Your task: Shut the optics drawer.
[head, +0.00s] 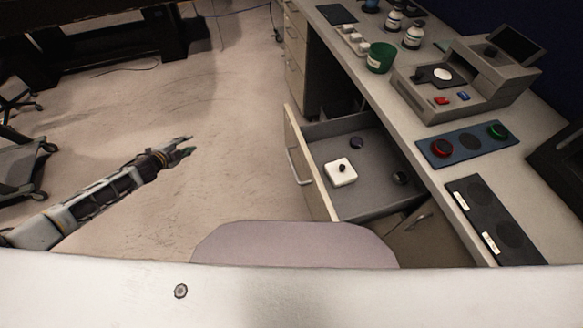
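The optics drawer (297,150) stands pulled out from the desk, at the centre right of the head view. Its front panel with a bar handle (296,168) faces left. Inside lie a white square block with a dark knob (341,172) and small dark round pieces (357,143). My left gripper (188,147) is over open floor to the left of the drawer front, well apart from it. Its fingers look parted, with nothing between them. My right gripper is not in the view.
The desk (385,130) carries a grey instrument (460,80), a green cup (380,57), a blue panel with red and green round parts (468,145) and a black panel (497,220). A seat-like rounded shape (295,243) is below the drawer. Floor left of the drawer is clear.

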